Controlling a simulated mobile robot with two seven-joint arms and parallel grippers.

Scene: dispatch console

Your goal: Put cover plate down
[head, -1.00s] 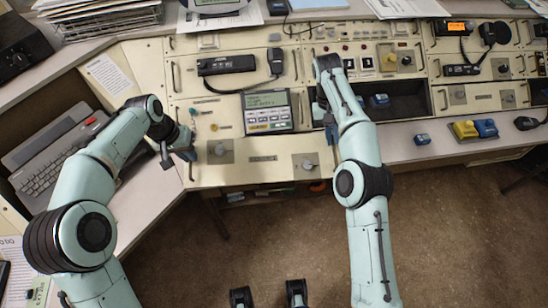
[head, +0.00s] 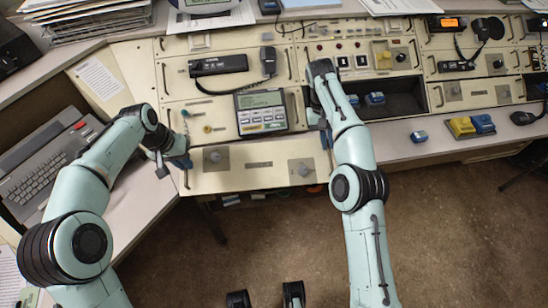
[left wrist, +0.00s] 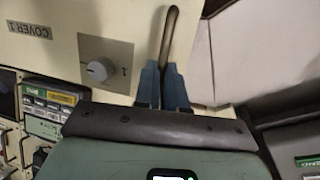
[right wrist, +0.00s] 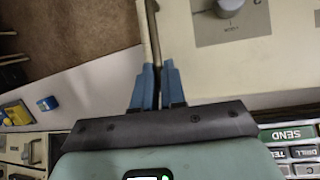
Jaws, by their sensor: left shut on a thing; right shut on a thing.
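The cover plate (head: 235,180) is a cream panel with two grey knob squares and a label between them, at the front of the console below the keypad unit. My left gripper (head: 180,163) is at its left end. In the left wrist view its blue fingers (left wrist: 164,85) are shut on the plate's bronze handle (left wrist: 171,35). My right gripper (head: 325,128) is at the right end. In the right wrist view its blue fingers (right wrist: 157,85) are shut on the other handle (right wrist: 150,35). Whether the plate touches anything beneath is hidden.
A keypad unit (head: 262,112) stands just behind the plate. A dark open recess (head: 405,98) lies right of my right gripper. A small blue box (head: 419,137) and a yellow-and-blue pair (head: 470,126) sit on the ledge. A keyboard terminal (head: 45,172) is at left.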

